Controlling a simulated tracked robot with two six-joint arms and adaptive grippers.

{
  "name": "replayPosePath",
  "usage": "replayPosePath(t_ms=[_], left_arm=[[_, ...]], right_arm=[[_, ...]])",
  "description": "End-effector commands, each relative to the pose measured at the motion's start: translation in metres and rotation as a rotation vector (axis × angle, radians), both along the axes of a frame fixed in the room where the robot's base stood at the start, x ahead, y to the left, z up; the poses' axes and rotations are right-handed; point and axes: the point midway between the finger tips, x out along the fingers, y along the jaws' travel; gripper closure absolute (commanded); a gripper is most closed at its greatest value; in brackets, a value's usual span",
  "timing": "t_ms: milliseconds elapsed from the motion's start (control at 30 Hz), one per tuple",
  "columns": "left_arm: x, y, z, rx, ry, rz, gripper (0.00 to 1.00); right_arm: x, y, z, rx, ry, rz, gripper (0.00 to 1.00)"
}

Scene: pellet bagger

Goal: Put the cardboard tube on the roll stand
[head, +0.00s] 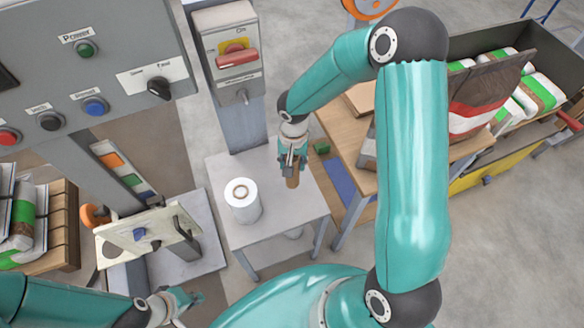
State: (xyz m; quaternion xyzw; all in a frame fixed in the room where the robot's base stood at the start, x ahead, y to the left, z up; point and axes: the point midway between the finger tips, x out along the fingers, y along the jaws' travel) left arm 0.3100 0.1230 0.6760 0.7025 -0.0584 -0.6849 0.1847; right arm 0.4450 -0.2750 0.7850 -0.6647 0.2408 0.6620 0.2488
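A short brown cardboard tube (292,181) is in my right gripper (290,163). The fingers look closed around it, above the right part of a small grey table (262,222). A white roll (243,204) with a hollow core stands upright on this table, left of the tube and apart from it. My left gripper (178,302) is low in the picture, away from the tube; its finger opening is unclear. A low grey stand (196,262) carries a cream plate (120,238) and an orange knob (94,215). I cannot tell for sure whether this is the roll stand.
Filled bags lie in a bin (545,45) and on a pallet (60,225).

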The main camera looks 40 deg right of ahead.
Motion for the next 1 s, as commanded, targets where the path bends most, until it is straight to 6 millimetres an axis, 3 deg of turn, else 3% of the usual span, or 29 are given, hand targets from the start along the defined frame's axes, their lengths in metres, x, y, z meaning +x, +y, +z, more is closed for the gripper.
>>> replayPosePath(t_ms=[233, 667, 700, 800, 1000], left_arm=[[0.000, 0.000, 0.000, 0.000, 0.000, 0.000, 1.00], [0.000, 0.000, -0.005, 0.000, 0.000, 0.000, 1.00], [0.000, 0.000, -0.003, 0.000, 0.000, 0.000, 1.00], [0.000, 0.000, -0.003, 0.000, 0.000, 0.000, 1.00], [0.000, 0.000, -0.003, 0.000, 0.000, 0.000, 1.00]], right_arm=[[0.000, 0.000, -0.034, 0.001, 0.002, 0.001, 0.93], [0.000, 0.001, -0.041, 0.000, 0.000, 0.002, 0.93], [0.000, 0.001, -0.039, 0.000, 0.000, 0.002, 0.51], [0.000, 0.001, -0.039, 0.001, 0.001, 0.002, 0.35], [0.000, 0.000, -0.039, 0.001, 0.001, 0.002, 0.33]])
